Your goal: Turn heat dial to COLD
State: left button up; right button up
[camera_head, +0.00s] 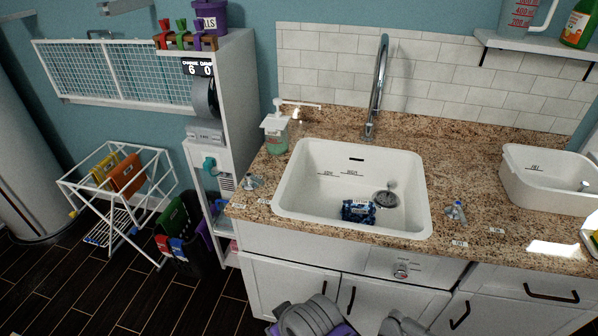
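A round dial (401,271) with a light face sits on a white panel (432,271) on the front of the sink cabinet, below the basin. A touch of red shows on the dial. The marks around it are too small to read, so I cannot tell its setting. I take it to be the heat dial. Grey and purple parts of my arms show at the bottom edge, below and left of the dial and just under it. No fingertips show, and nothing of mine visibly touches the dial.
A white sink (284,196) holds a blue packet (358,211) and a drain piece. A faucet (378,90), soap dispenser (276,134) and white tub (548,180) stand on the granite counter. Cabinet handles (552,293) stick out near the dial. A drying rack (118,200) stands left.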

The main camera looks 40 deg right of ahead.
aim_at(400, 269)
jog(key=k+l+z, duration=0.1)
jog(key=z, duration=1.65)
